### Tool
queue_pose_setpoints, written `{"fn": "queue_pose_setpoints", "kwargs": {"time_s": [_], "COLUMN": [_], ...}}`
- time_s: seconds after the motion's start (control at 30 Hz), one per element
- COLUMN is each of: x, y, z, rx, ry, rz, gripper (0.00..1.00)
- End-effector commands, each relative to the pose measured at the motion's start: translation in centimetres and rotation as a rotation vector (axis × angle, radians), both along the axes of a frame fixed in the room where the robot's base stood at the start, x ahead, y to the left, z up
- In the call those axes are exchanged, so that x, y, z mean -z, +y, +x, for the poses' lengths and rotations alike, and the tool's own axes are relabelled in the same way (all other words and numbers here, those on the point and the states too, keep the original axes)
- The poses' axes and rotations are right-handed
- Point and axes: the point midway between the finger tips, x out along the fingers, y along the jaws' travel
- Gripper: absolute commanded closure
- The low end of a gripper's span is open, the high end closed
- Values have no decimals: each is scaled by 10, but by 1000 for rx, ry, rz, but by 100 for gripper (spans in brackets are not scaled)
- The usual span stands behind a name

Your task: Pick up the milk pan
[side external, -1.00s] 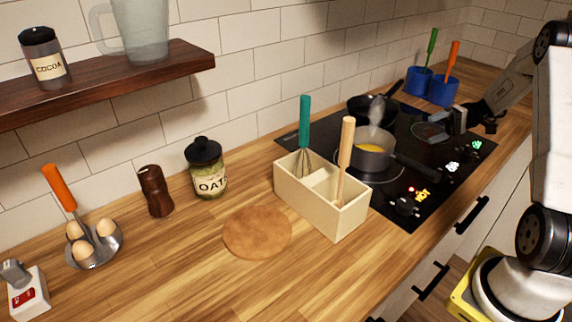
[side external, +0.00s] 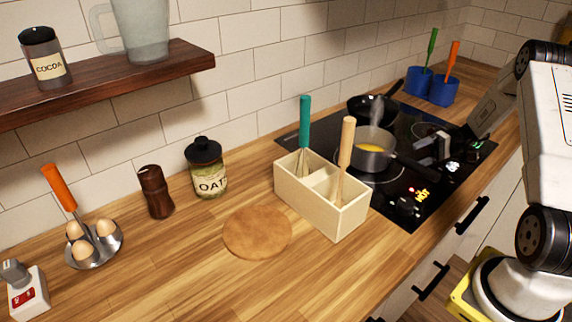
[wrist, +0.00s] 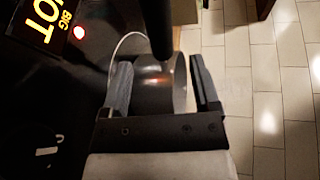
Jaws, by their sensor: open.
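A grey saucepan (side external: 372,159) with yellow contents stands on the black hob, its dark handle (side external: 418,167) reaching towards the front right. I cannot tell whether it is the milk pan. My gripper (side external: 446,146) is low over the right part of the hob, right of this pan and near its handle. In the wrist view its two fingers (wrist: 162,85) are open. Between them shows a grey, rounded metal shape (wrist: 175,92) with a dark bar (wrist: 158,25) above it. I cannot tell if the fingers touch it or whether it is the same pan.
A black pan (side external: 362,108) stands behind the saucepan. A wooden utensil box (side external: 337,217) stands left of the hob (side external: 395,211). Blue pots (side external: 443,91) with utensils stand at the far end. A round board (side external: 257,232) lies on the open counter at left.

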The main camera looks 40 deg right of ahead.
Motion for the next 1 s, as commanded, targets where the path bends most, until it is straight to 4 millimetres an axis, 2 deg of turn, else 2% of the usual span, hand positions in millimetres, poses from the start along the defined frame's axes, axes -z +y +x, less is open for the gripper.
{"fn": "queue_pose_setpoints", "kwargs": {"time_s": [0.33, 0.73, 1.0], "x": [2, 9, 11], "y": [8, 45, 51], "z": [3, 19, 21], "rx": [0, -1, 0], "ry": [0, 0, 0], "rz": [0, 0, -1], "gripper": [21, 21, 21]}}
